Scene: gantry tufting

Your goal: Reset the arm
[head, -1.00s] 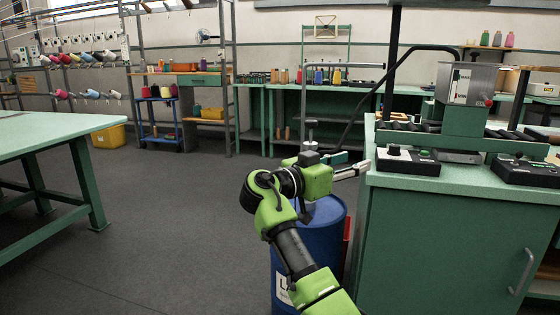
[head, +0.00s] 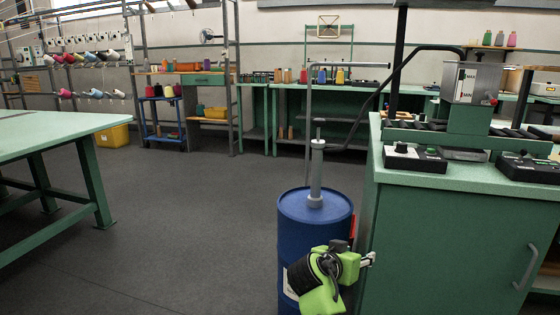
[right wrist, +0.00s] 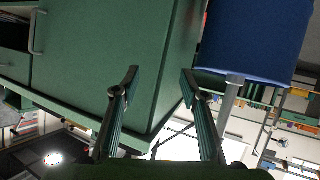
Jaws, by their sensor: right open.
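My right gripper (head: 368,259) is low in the head view, in front of the blue drum and beside the green cabinet's left side. In the right wrist view its two fingers (right wrist: 159,82) stand apart with nothing between them. The green arm and dark wrist hide part of the drum's lower front. My left gripper does not show in any view.
The blue drum (head: 295,228) with a grey pump (head: 316,170) stands left of the green cabinet (head: 450,235). Control boxes (head: 415,158) sit on its top. A green table (head: 60,128) is at the left. Open grey floor (head: 190,220) lies between.

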